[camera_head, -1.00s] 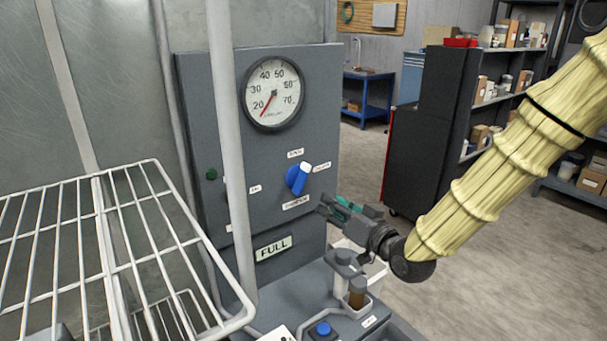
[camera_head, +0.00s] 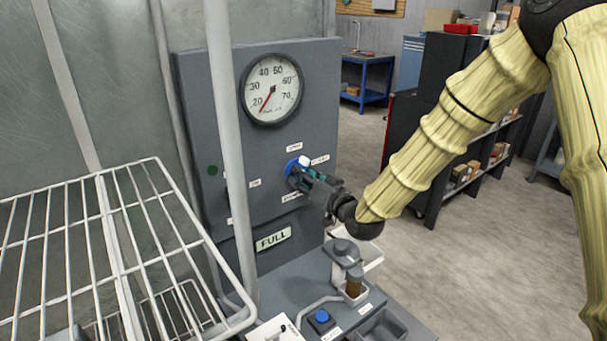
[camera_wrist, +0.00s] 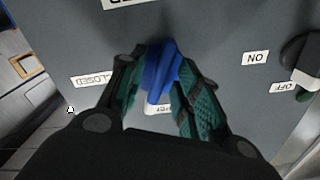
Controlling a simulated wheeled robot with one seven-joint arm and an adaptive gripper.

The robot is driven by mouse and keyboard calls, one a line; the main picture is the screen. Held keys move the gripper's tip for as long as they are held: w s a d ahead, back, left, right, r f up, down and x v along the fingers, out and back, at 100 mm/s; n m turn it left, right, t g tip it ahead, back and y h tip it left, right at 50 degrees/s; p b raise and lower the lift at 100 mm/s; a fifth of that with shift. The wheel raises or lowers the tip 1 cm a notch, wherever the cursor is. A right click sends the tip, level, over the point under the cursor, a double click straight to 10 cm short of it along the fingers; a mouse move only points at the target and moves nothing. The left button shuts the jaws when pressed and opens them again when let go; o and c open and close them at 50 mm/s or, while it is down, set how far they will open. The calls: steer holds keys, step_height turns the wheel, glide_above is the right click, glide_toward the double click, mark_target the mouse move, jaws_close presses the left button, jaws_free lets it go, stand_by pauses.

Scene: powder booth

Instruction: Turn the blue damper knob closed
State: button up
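The blue damper knob (camera_head: 292,167) is on the grey control panel, with its white tip pointing up and slightly right, between the upper label (camera_head: 294,147) and the right-hand label (camera_head: 320,160). In the wrist view the knob (camera_wrist: 161,72) lies between the green fingers of my gripper (camera_wrist: 162,62), its bar running toward the bottom label. The CLOSED label (camera_wrist: 92,80) is upside down on the left there. My gripper (camera_head: 305,176) is at the panel with a finger on each side of the knob. I cannot tell whether both fingers press on it.
A round gauge (camera_head: 271,88) is above the knob, and a FULL sign (camera_head: 273,239) below. A vertical pipe (camera_head: 229,160) and white wire rack (camera_head: 110,250) stand at left. A blue button (camera_head: 322,317) is on the ledge below. A black switch (camera_wrist: 300,58) shows in the wrist view.

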steer(key=shift+w, duration=0.1)
steer(key=shift+c, duration=0.5)
jaws_close()
steer(key=shift+m, duration=0.3)
steer(key=m+b, duration=0.8)
steer(key=m, duration=0.4)
steer(key=shift+r+b, duration=0.1)
steer(key=shift+b, duration=0.2)
steer(key=shift+m, duration=0.3)
steer(key=shift+a, duration=0.1)
